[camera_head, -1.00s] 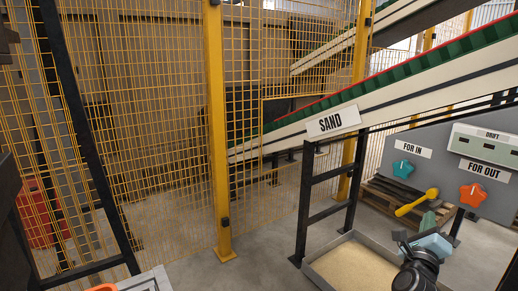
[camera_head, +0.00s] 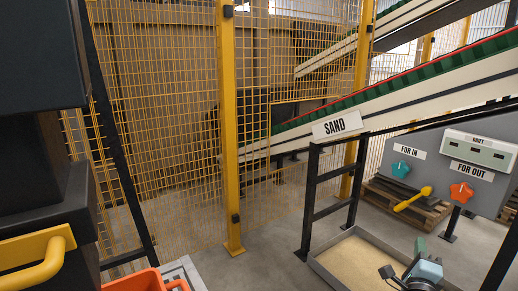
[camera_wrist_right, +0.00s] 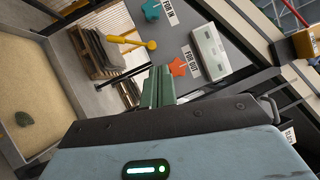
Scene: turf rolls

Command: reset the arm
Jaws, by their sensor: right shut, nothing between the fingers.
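My right gripper (camera_head: 419,247) is at the bottom right of the head view, in front of the control panel and by the right side of the sand tray. In the right wrist view its green fingers (camera_wrist_right: 157,87) are together, with nothing seen between them. My left gripper is in neither view.
The grey panel (camera_head: 460,150) carries a teal knob (camera_head: 401,168), an orange knob (camera_head: 461,192) and a yellow lever (camera_head: 413,199). A sand tray (camera_head: 350,262) stands under the conveyor (camera_head: 400,103). A yellow mesh fence (camera_head: 160,130) lies behind. An orange bin (camera_head: 135,282) is at bottom left.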

